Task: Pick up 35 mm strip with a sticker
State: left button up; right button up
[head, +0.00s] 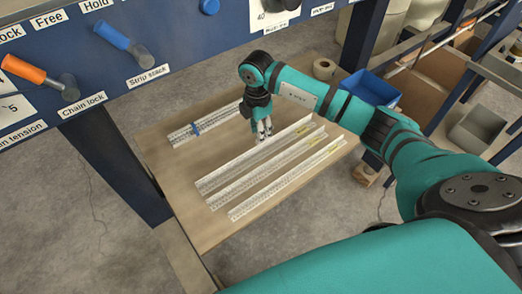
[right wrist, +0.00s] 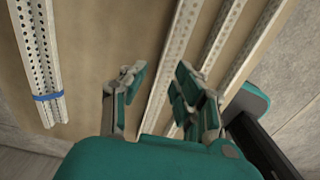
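Three perforated metal strips lie side by side on a wooden tabletop (head: 185,205): the upper strip (head: 228,172), the middle strip (head: 248,178) and the lower strip (head: 275,188). Small yellowish patches, perhaps stickers, show near their right ends. Their widths cannot be read. My right gripper (head: 264,132) points down by the upper strip. In the right wrist view its fingers (right wrist: 160,78) are apart, with the nearest strip (right wrist: 180,45) passing in the gap between them; nothing is visibly gripped. My left gripper is not in view.
A strip bundle with a blue band (head: 195,128) lies at the tabletop's upper left; it also shows in the right wrist view (right wrist: 38,60). A tape roll (head: 324,68) and blue bin (head: 371,88) stand behind. A blue control panel (head: 150,45) overhangs the upper left.

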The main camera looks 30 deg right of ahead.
aim_at(258, 146)
jog(key=f, duration=0.4)
jog(key=f+b, duration=0.1)
jog(key=f, duration=0.1)
jog(key=shift+s+a, duration=0.15)
jog(key=shift+s, duration=0.1)
jog(key=shift+f, duration=0.35)
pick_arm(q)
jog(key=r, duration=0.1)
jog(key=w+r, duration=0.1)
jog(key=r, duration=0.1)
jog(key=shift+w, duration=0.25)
pick_arm(e)
grip_shut()
